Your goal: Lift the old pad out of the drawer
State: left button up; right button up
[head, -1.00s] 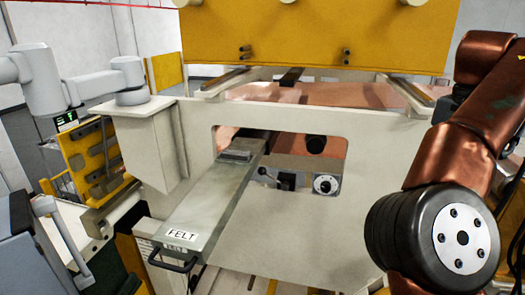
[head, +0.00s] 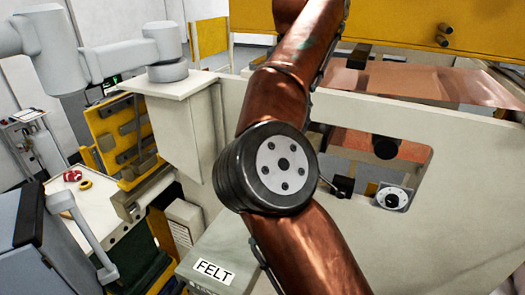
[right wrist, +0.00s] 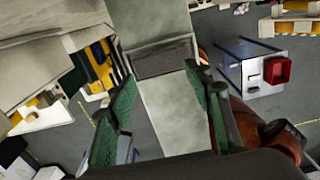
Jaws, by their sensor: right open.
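The drawer (head: 222,240) with the FELT label (head: 214,271) shows at the bottom of the head view, partly behind my copper-coloured arm. The old pad, a dark grey rough rectangle (right wrist: 163,58), lies on the pale drawer (right wrist: 166,108) in the right wrist view. The pad is hidden in the head view. My right gripper (right wrist: 160,78) is open, with its green-lined fingers spread to either side of the drawer strip and the pad ahead between them. I cannot tell whether a finger touches anything. My left gripper is in neither view.
The pale machine frame (head: 460,185) with a window and dial (head: 392,198) stands to the right. A white cart (head: 110,208) with red and yellow items is at left. A blue-grey cabinet (head: 38,235) fills the lower left. A cart with a red bin (right wrist: 278,70) shows in the wrist view.

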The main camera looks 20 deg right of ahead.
jog(key=o, duration=0.5)
jog(key=f, duration=0.3)
jog(key=shift+s+b, duration=0.2)
jog(key=shift+b, duration=0.2)
jog(key=shift+c, duration=0.2)
jog(key=o, duration=0.6)
jog(key=f, duration=0.1)
jog(key=f+p, duration=0.1)
jog(key=f, duration=0.1)
jog(key=shift+w+a+f, duration=0.1)
jog(key=shift+a+f, duration=0.1)
jog(key=shift+f, duration=0.1)
jog(key=shift+d+f, duration=0.15)
jog(key=shift+f, duration=0.15)
jog(key=c, duration=1.3)
